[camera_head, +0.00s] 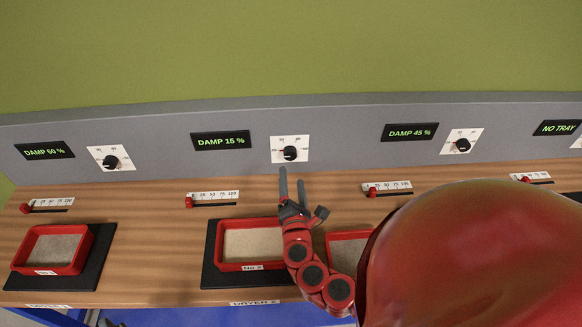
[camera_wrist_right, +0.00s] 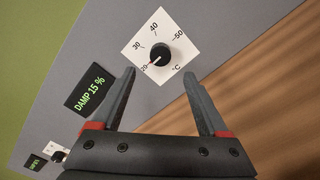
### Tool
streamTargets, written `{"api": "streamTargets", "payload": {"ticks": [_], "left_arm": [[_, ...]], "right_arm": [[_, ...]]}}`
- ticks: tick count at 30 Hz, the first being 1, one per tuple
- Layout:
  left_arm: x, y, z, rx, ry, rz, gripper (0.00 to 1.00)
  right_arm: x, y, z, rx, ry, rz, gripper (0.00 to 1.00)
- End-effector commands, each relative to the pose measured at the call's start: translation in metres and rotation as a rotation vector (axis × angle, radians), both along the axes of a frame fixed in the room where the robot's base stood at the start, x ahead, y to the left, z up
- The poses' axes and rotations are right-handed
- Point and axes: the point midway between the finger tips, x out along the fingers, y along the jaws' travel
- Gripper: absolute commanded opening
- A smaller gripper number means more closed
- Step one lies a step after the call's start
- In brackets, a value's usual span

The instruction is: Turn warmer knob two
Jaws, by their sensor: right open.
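Warmer knob two (camera_head: 289,153) is a round black knob on a white dial plate, beside the display reading DAMP 15 %. In the right wrist view the knob (camera_wrist_right: 160,54) has a red mark pointing near 20 on a scale of 20 to 50 °C. My right gripper (camera_head: 292,177) is open and empty, just below and in front of this knob. In the wrist view its two fingertips (camera_wrist_right: 159,75) are spread to either side below the knob, apparently not touching it. My left gripper is not in view.
Other black knobs sit on the grey panel to the left (camera_head: 111,162) and right (camera_head: 463,145). Red sliders (camera_head: 188,202) line the wooden bench. Red trays of sand stand on dark pads (camera_head: 213,272). A large red rounded shape covers the lower right.

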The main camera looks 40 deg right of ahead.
Motion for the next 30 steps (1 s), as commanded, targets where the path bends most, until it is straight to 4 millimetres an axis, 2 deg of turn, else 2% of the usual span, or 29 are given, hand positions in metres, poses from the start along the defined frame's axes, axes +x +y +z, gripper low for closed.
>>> {"api": "streamTargets", "payload": {"ticks": [3,7,16,30], "left_arm": [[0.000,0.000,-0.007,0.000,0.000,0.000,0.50],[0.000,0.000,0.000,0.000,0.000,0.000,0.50],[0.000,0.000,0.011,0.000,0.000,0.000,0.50],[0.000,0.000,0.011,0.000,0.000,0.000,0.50]], "right_arm": [[-0.028,0.017,-0.005,0.004,0.005,0.002,0.77],[-0.055,0.035,-0.001,0.002,0.009,0.006,0.77],[-0.073,0.045,0.000,-0.002,0.004,0.000,0.77],[-0.075,0.045,-0.001,-0.001,0.002,-0.001,0.77]]}}
